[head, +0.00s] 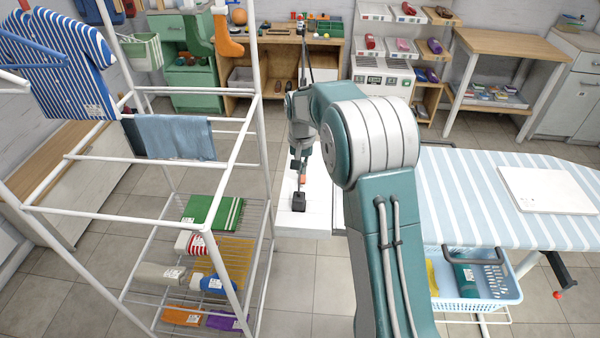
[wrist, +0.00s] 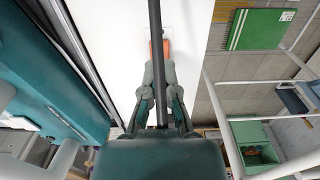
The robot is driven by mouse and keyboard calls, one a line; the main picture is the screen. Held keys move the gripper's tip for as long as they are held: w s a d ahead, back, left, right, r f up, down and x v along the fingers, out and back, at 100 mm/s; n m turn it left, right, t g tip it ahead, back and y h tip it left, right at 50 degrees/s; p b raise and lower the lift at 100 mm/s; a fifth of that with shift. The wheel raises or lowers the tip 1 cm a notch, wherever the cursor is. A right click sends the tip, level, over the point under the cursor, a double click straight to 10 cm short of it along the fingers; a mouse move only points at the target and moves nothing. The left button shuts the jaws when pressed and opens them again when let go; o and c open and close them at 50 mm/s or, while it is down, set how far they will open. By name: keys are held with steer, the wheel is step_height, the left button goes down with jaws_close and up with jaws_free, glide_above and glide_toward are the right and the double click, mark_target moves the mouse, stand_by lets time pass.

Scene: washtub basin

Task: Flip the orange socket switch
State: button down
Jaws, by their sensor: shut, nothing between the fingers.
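My gripper (head: 301,166) reaches down over a white surface (head: 320,215) near the middle of the head view. A small orange piece (head: 302,179), which looks like the orange switch, shows right at its fingertips. In the wrist view the orange piece (wrist: 160,48) lies just beyond the tips of my gripper (wrist: 158,68), close to or touching them; I cannot tell which. The fingers come together at the tips and hold nothing. A dark rod crosses in front and partly hides the fingers and the orange piece. A small black block (head: 298,202) stands on the white surface nearer the camera.
A white drying rack (head: 262,130) with folded cloths stands close on the left. A striped ironing board (head: 470,200) is on the right, with a light blue basket (head: 450,290) below it. A wooden workbench (head: 270,42) is at the back. Tiled floor is free in front.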

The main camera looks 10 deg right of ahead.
step_height(320, 180, up, 11)
steer(key=s, duration=0.1)
steer(key=shift+s+a, duration=0.25)
steer(key=shift+a, duration=0.15)
steer(key=shift+a+f, duration=0.1)
